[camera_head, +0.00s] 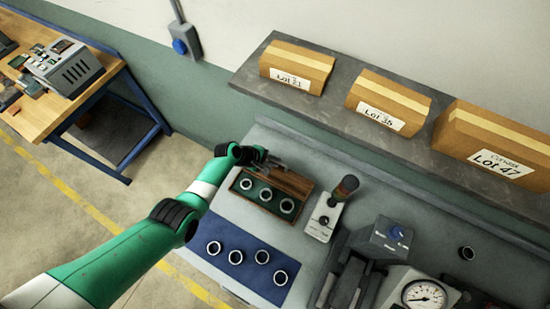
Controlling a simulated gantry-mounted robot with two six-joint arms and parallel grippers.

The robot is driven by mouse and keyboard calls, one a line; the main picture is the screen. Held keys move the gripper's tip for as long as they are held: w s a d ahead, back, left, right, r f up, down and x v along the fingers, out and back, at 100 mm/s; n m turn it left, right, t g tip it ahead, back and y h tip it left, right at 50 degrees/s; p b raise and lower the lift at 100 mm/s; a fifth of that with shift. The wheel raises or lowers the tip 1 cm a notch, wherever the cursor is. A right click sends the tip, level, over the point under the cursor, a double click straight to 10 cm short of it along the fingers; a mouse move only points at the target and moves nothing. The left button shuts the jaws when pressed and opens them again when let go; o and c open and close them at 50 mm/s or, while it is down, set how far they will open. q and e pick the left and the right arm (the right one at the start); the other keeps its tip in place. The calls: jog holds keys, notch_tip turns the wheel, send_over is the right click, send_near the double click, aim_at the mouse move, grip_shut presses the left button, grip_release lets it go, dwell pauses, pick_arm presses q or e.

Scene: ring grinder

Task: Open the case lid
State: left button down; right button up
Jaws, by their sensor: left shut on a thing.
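The wooden case (274,209) stands on the grey bench, its green-lined inside showing with 3 metal rings in it. Its brown lid (294,183) is raised along the back side of the case; its exact angle is hard to tell. My left gripper (272,161) is at the lid's upper left edge, shut on it. The fingertips are small and partly hidden by the wrist. My right gripper is not in view.
A blue mat (222,262) with several rings lies in front of the case. A lever box (322,218), a dark machine and a gauge (424,296) stand to the right. A shelf (335,108) with 3 cardboard boxes runs behind.

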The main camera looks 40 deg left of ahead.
pick_arm(q)
jog(key=shift+w+r, duration=0.1)
jog(key=shift+r, duration=0.05)
jog(key=c, duration=0.9)
grip_release()
